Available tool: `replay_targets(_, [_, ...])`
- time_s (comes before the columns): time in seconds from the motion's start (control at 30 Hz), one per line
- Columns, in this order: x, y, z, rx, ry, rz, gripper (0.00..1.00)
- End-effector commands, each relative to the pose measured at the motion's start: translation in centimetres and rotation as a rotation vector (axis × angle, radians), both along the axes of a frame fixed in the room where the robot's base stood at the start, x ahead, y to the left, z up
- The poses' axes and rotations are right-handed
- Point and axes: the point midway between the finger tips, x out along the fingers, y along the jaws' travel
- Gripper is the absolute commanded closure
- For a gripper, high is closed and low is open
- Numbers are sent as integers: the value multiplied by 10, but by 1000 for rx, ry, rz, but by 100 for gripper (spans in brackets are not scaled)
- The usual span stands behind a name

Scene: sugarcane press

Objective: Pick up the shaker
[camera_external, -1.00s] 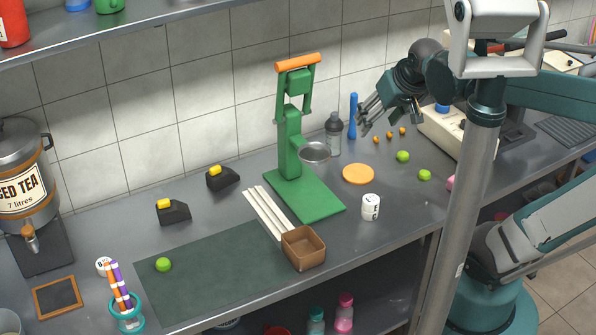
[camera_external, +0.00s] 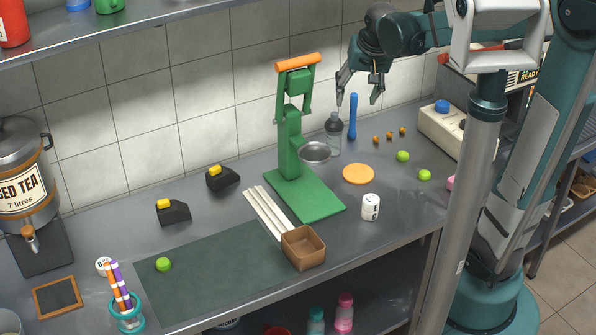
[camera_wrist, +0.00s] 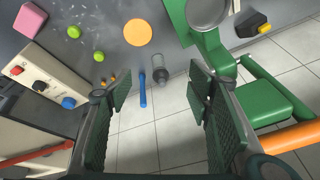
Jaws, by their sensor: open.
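The shaker (camera_external: 334,134), a clear bottle with a dark grey top, stands upright on the counter near the back wall, just right of the green press. It also shows in the wrist view (camera_wrist: 161,72), between my two fingers in the picture. My gripper (camera_external: 358,97) is open and empty, pointing down, above and slightly right of the shaker and apart from it. In the wrist view, my gripper (camera_wrist: 160,88) has its fingers spread wide on both sides. A small white pot with dark marks (camera_external: 370,207) stands near the counter's front.
The green press (camera_external: 291,150) with an orange handle stands close left of the shaker, a metal bowl (camera_external: 314,152) beside it. A blue rod (camera_external: 353,117) stands just right. The tiled wall is close behind.

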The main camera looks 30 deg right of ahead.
Motion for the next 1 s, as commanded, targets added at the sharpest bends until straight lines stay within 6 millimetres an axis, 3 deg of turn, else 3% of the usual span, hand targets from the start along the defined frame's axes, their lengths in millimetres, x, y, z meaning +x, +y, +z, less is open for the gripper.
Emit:
replay_targets(0.6, [93, -27, -48, 51, 92, -212, 49])
replay_targets(1.0, [138, -42, -91, 76, 141, -346, 49])
